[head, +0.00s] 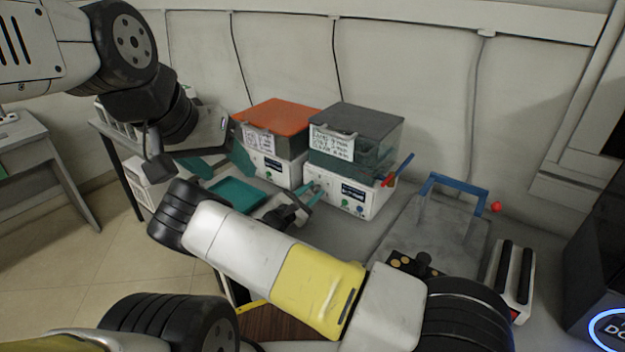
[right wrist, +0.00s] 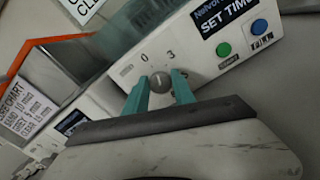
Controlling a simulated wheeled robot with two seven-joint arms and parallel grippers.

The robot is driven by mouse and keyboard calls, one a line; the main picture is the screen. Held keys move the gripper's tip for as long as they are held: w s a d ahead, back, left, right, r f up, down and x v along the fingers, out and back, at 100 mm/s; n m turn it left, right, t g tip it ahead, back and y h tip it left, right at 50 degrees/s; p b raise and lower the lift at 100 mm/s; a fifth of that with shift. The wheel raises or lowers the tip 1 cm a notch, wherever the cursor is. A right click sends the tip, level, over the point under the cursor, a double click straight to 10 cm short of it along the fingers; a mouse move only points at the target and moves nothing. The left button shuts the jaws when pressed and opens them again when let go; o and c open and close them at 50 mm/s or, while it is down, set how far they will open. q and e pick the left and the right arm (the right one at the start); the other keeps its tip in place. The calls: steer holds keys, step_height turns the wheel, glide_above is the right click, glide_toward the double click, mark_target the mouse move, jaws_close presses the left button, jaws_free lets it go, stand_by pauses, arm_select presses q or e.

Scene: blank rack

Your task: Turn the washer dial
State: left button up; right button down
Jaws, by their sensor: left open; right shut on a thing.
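Two white washer units stand side by side on the bench in the head view. The left washer (head: 275,170) bears an orange-lidded bin, the right washer (head: 357,197) a grey-lidded one. The grey round dial (right wrist: 160,82), with marks 0 and 3 above it, is on the right washer's front panel. My right gripper (right wrist: 160,92) has its teal fingers on both sides of the dial, shut on it. In the head view my right gripper (head: 310,194) is at that washer's front left and hides the dial. My left gripper (head: 220,160) is open and empty, in front of the left washer.
A teal tray (head: 236,194) lies on the bench left of my right gripper. Right of the washers are a blue handle frame (head: 455,181), a red ball (head: 496,207) and a black-and-white rack (head: 511,280). A green button (right wrist: 224,49) is near the dial.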

steer(key=shift+m, duration=1)
steer(key=c, duration=1.1)
jaws_free()
steer(key=shift+s, duration=0.1)
